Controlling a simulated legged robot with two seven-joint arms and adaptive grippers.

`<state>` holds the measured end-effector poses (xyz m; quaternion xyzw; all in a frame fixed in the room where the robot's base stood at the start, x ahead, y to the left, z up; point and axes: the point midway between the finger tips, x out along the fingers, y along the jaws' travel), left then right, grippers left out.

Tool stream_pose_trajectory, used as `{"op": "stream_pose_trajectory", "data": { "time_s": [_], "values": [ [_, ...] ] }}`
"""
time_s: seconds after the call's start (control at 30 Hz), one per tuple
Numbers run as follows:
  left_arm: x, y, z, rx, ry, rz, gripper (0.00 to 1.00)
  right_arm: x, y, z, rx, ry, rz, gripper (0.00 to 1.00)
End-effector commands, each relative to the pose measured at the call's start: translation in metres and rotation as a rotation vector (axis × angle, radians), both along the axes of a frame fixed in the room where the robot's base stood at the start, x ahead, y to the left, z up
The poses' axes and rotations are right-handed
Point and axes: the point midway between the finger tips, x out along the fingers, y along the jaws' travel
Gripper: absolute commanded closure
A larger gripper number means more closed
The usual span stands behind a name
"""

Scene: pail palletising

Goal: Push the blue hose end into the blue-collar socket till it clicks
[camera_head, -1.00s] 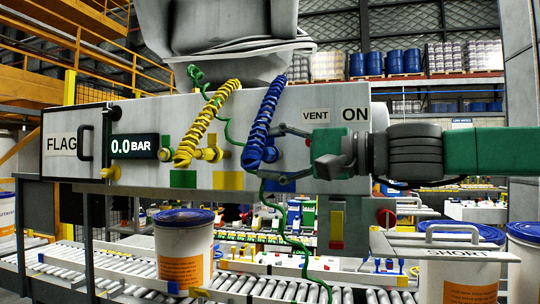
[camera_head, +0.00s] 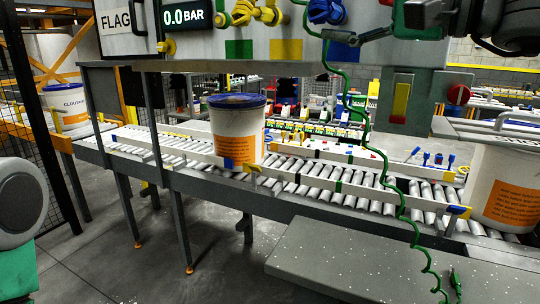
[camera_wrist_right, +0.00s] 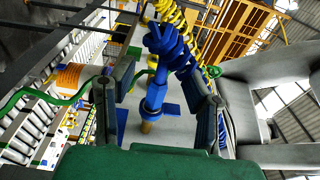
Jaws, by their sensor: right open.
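The blue coiled hose (camera_head: 325,10) hangs at the top edge of the head view, in front of the white panel. In the right wrist view the coil (camera_wrist_right: 168,45) leads to a blue end piece (camera_wrist_right: 155,97) with a brass tip (camera_wrist_right: 147,127) beside it. My right gripper (camera_wrist_right: 160,110) is open, one finger on each side of the blue end piece, with gaps visible. In the head view the right gripper (camera_head: 340,35) shows partly at the top. The blue-collar socket is not clearly distinguishable, so I cannot tell whether the hose is seated. My left gripper is out of view.
A yellow hose (camera_head: 255,12) hangs to the left. A thin green hose (camera_head: 362,130) dangles past the roller conveyor (camera_head: 310,180). A blue-lidded pail (camera_head: 237,135) stands on the rollers. A grey bench top (camera_head: 330,262) lies in front. The gauge (camera_head: 185,15) reads 0.0 BAR.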

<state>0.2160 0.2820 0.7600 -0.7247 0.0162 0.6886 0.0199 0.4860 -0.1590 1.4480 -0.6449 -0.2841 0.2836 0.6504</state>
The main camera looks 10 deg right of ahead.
Motion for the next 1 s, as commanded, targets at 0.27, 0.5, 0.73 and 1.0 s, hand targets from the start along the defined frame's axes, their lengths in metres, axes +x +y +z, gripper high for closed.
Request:
{"op": "stream_pose_trajectory", "data": {
  "time_s": [0.27, 0.5, 0.73, 1.0],
  "values": [
    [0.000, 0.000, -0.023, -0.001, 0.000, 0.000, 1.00, -0.014, 0.024, -0.003, -0.010, -0.005, 0.003, 0.57],
    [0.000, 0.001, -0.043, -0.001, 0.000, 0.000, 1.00, -0.037, 0.046, -0.012, -0.021, 0.010, 0.002, 0.57],
    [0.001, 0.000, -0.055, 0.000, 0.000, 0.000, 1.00, -0.019, 0.056, -0.054, -0.070, 0.042, 0.011, 0.57],
    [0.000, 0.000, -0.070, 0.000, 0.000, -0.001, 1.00, -0.005, 0.068, -0.104, -0.135, 0.081, 0.028, 0.57]
  ]
}}
